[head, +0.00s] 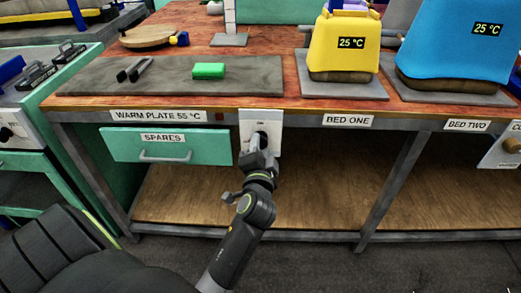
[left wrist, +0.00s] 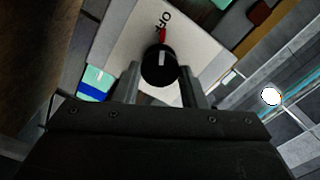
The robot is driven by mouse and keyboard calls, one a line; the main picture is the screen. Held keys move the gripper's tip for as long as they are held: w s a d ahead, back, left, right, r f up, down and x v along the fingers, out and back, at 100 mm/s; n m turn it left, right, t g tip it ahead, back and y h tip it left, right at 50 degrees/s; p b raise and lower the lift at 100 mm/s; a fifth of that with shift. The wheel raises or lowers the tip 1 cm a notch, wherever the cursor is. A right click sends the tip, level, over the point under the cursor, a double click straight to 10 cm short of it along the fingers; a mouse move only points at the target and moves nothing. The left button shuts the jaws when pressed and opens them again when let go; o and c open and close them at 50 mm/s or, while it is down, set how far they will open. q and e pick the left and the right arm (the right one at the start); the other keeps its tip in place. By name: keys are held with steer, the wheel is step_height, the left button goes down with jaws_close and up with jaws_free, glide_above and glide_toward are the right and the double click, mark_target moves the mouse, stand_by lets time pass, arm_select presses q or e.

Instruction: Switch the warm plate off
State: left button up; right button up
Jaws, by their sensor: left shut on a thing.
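The warm plate (head: 240,75) is a flat dark grey slab on the bench, above a label reading WARM PLATE 55 °C (head: 158,115). A white switch panel (head: 246,122) is on the bench front, right of that label. My left gripper (head: 260,152) is at this panel, shut on its black knob (left wrist: 158,66). In the left wrist view the fingers lie on both sides of the knob. My right gripper is not in view.
A green block (head: 209,70) and dark tongs (head: 134,69) lie on the plate. The SPARES drawer (head: 210,148) is left of the panel. Yellow (head: 345,44) and blue (head: 455,45) covered presses, reading 25 °C, stand right. The shelf below (head: 320,205) looks bare.

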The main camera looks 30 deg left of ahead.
arm_select(q)
steer(key=shift+n, duration=0.3)
steer(key=o, duration=1)
